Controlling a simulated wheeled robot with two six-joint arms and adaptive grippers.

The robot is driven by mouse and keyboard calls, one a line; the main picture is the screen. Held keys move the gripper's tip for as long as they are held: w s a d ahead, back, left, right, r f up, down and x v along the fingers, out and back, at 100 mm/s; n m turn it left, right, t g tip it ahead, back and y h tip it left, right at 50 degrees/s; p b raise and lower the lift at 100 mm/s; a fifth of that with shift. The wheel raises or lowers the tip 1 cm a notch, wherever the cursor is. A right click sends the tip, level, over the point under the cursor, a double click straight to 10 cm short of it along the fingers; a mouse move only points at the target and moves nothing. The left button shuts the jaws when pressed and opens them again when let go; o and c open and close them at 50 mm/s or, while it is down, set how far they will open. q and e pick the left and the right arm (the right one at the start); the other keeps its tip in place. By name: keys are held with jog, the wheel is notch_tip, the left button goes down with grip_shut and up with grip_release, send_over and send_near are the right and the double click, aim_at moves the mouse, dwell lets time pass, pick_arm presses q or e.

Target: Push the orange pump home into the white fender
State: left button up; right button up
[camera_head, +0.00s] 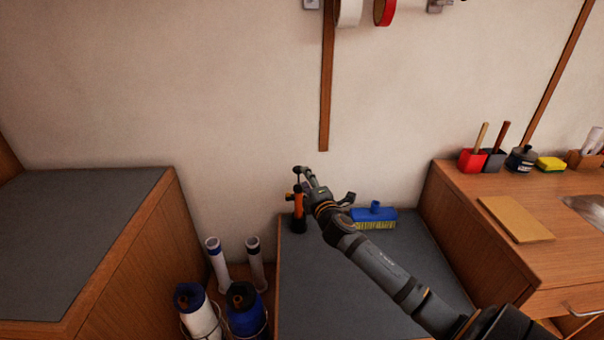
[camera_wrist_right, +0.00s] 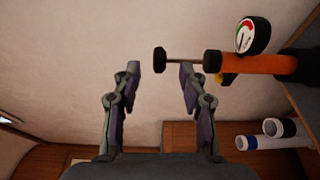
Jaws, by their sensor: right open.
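The orange pump (camera_head: 298,209) stands upright at the left back corner of the low grey-topped bench. It has a black base, a round gauge (camera_wrist_right: 253,36) and a thin rod drawn out to a black knob (camera_wrist_right: 160,60). My right gripper (camera_head: 306,174) is open beside the top of the pump. In the right wrist view its fingertips (camera_wrist_right: 159,70) lie either side of the knob in the picture; I cannot tell the depth or any contact. A white fender (camera_head: 200,318) with a blue top stands in a holder on the floor, apart from the pump. My left gripper is not in view.
A blue fender (camera_head: 245,315) with a black top stands beside the white one. Two white tubes (camera_head: 217,264) stand behind them. A blue brush (camera_head: 374,217) lies on the bench (camera_head: 310,290), right of my gripper. Wooden cabinets flank the bench; the wall is close behind.

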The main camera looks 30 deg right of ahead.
aim_at(300, 167)
jog(key=x, duration=0.5)
jog(key=shift+w+r+p, duration=0.1)
jog(key=shift+w+p, duration=0.2)
jog(key=shift+w, duration=0.05)
jog(key=shift+w+d, duration=0.1)
jog(key=shift+w, duration=0.3)
jog(key=shift+c, duration=0.9)
grip_shut()
jog(key=c, duration=0.6)
grip_release()
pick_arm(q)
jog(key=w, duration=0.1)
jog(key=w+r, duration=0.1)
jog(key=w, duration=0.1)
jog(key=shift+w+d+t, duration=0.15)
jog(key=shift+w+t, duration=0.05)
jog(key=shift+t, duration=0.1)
pick_arm(e)
grip_shut()
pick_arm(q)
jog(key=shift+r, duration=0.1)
